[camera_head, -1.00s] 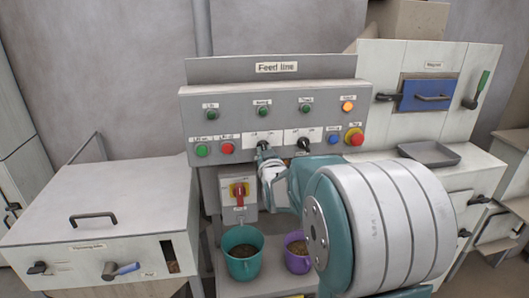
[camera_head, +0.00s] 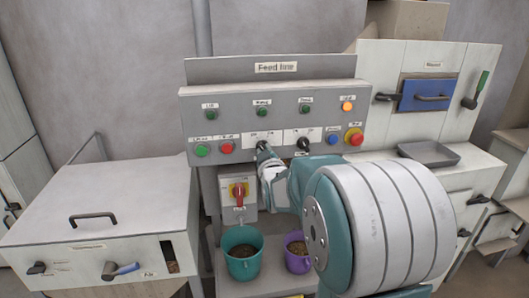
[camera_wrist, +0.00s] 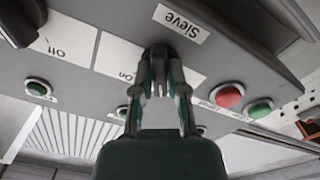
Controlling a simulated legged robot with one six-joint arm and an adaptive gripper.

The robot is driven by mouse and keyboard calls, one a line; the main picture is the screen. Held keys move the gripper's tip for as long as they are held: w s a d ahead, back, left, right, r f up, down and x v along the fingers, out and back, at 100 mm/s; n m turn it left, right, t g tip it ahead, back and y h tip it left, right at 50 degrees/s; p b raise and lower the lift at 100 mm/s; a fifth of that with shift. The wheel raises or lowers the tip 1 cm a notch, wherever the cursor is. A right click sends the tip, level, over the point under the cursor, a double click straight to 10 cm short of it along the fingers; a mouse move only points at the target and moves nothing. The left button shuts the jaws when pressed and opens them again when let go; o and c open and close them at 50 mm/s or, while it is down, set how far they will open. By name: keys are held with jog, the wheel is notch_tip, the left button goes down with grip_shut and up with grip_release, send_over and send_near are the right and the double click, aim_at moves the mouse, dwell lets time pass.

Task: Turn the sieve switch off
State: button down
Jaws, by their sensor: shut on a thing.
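The sieve switch is a black rotary knob (camera_wrist: 157,50) on a white plate, beside a "Sieve" label in the wrist view, which is upside down. My gripper (camera_wrist: 161,78) is shut on this knob, with its fingers on either side. An "On" mark shows on the plate; the knob's pointing direction is hidden by the fingers. In the head view my gripper (camera_head: 262,149) is at the left of two switches on the grey feed line panel (camera_head: 230,108).
A second black knob (camera_head: 303,144) sits just right. Green (camera_head: 201,150) and red (camera_head: 227,148) buttons are to the left, a blue button (camera_head: 333,139) and red-yellow stop button (camera_head: 355,138) to the right.

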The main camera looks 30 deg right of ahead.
jog(key=shift+f, duration=0.4)
jog(key=c, duration=0.7)
grip_release()
jog(key=shift+o, duration=0.2)
jog(key=shift+r, duration=0.25)
jog(key=v, duration=1.2)
jog(key=shift+a, duration=0.15)
